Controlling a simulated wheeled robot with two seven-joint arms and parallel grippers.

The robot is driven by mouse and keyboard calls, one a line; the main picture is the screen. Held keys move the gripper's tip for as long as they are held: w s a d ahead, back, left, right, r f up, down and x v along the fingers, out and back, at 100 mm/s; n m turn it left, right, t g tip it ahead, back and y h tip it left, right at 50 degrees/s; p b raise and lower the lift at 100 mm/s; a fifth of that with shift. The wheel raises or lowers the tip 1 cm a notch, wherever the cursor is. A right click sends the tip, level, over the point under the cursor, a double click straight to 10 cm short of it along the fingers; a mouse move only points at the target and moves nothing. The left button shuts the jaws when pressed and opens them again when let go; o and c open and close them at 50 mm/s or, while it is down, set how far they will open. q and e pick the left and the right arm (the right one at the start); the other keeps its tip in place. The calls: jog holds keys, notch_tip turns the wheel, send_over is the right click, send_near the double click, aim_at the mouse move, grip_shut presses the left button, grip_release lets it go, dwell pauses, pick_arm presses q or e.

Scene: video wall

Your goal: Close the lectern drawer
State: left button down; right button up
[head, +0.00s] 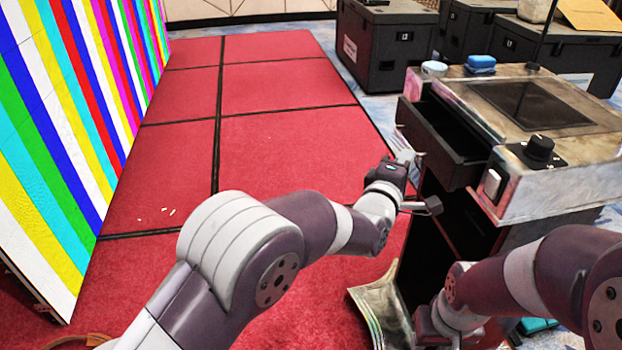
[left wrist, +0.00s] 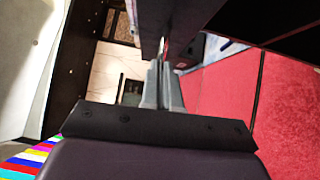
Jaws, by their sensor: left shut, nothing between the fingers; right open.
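The lectern (head: 555,200) stands at the right in the head view, with a worn metal top. Its dark drawer (head: 436,134) is pulled out toward the left, and its hollow inside shows. My left gripper (head: 406,156) is shut and empty at the outer face of the drawer front, near its lower edge. I cannot tell whether it touches. In the left wrist view the closed fingers (left wrist: 162,84) point at a dark panel close ahead, seemingly the drawer front. My right gripper (head: 430,326) is low beside the lectern's foot, open, its fingers mostly hidden.
Black cases (head: 385,50) stand behind. A striped video wall (head: 70,110) is at the left. The red floor (head: 290,150) between is clear apart from small white scraps.

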aim_at(434, 155)
pick_arm(q)
jog(key=d, duration=0.2)
jog(key=w+d, duration=0.1)
jog(key=d, duration=0.3)
jog(key=shift+w, duration=0.35)
jog(key=shift+r, duration=0.2)
